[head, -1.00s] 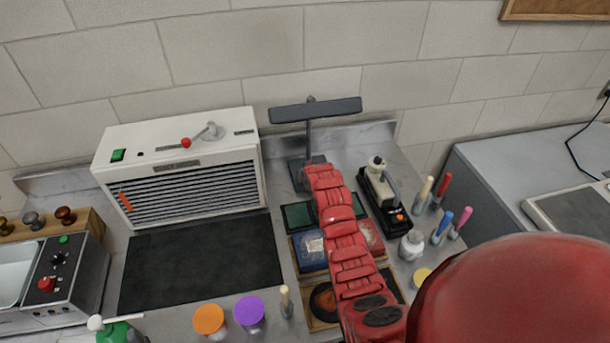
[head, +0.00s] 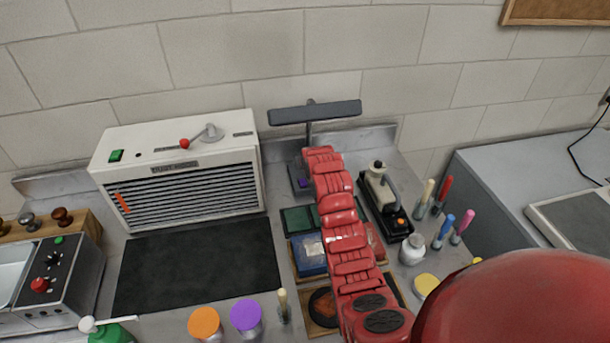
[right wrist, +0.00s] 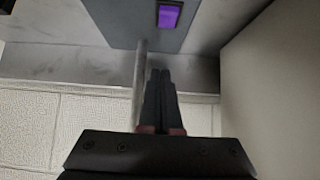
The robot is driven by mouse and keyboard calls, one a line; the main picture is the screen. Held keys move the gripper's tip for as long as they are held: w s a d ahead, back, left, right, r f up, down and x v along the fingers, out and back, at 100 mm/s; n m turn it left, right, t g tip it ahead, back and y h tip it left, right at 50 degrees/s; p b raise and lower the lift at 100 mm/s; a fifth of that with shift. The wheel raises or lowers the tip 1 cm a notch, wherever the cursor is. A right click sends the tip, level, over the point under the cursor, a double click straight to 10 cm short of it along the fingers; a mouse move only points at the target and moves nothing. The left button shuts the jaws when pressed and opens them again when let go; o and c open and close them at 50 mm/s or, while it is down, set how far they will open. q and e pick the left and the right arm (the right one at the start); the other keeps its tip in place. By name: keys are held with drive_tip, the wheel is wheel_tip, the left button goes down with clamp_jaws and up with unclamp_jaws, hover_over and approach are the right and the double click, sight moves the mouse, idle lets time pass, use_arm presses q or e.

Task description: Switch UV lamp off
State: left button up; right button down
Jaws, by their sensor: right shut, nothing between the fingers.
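The UV lamp has a long dark grey head (head: 315,112) on a thin post, standing on a grey base (head: 297,178) against the back of the bench. A purple rocker switch (head: 304,183) is on the base, just left of my red right arm. In the right wrist view the purple switch (right wrist: 168,15) is at the top edge, on the dark base plate (right wrist: 125,22). My right gripper (right wrist: 160,76) is shut and empty, beside the lamp post (right wrist: 139,85) and apart from the switch in the picture. Its fingers are hidden in the head view. My left gripper is not in view.
A white louvred cabinet (head: 180,165) with a red-knobbed lever stands left of the lamp. A black and cream device (head: 385,203) stands right of my arm, near several coloured-handled tools. Trays lie under the arm. The black mat (head: 195,263) is clear.

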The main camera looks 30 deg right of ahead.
drive_tip(key=r+b+v, duration=0.1)
drive_tip(key=b+v, duration=0.2)
drive_tip(key=v, duration=0.5)
drive_tip(key=shift+w, duration=0.25)
